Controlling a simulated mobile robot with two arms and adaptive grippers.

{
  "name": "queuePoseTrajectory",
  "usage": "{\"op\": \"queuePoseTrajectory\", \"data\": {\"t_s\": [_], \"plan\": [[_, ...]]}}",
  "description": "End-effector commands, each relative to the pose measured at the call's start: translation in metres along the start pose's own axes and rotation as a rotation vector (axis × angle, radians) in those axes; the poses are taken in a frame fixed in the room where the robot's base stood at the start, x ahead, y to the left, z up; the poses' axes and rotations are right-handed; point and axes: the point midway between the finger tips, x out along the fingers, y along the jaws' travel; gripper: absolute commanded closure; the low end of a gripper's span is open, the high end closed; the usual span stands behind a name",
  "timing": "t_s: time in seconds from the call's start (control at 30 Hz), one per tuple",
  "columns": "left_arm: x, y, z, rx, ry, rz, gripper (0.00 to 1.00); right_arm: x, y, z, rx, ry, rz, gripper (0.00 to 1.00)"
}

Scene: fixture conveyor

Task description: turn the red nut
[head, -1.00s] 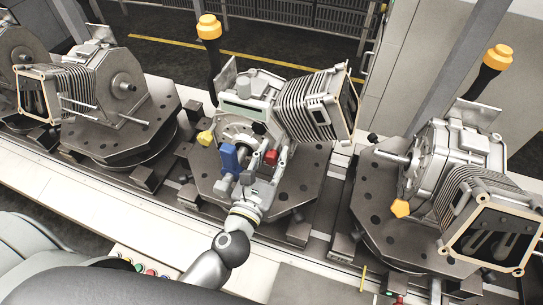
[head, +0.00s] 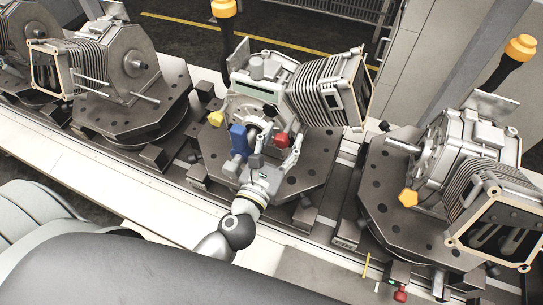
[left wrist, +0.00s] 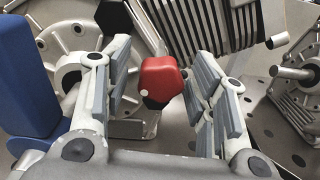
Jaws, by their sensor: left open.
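The red nut (head: 281,139) is on the front of the middle grey machine housing (head: 262,68). It is a chunky red piece with angled sides, and it also shows in the left wrist view (left wrist: 160,78). My left gripper (head: 276,138) reaches up to it from below. In the left wrist view my left gripper's fingers (left wrist: 160,85) are open, one on each side of the nut, with gaps visible. Behind the nut are the finned block and grey metal. My right gripper is not in view.
A blue block (head: 238,141) stands close left of my left gripper; it fills the left edge of the wrist view (left wrist: 25,75). A yellow nut (head: 216,118) is farther left. Similar housings stand left (head: 120,65) and right (head: 455,145) along the conveyor.

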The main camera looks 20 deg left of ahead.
Motion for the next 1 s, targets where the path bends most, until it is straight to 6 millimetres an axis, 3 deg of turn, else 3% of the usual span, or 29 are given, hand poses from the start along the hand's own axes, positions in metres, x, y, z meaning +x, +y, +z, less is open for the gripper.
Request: {"op": "queuePoseTrajectory", "data": {"t_s": [0.7, 1.0], "plan": [[-0.103, -0.001, -0.002, 0.003, 0.005, -0.004, 0.48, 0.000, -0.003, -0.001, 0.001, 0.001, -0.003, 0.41], [-0.116, 0.000, -0.001, -0.001, 0.002, 0.000, 0.48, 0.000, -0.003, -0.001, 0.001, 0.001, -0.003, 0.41]]}}
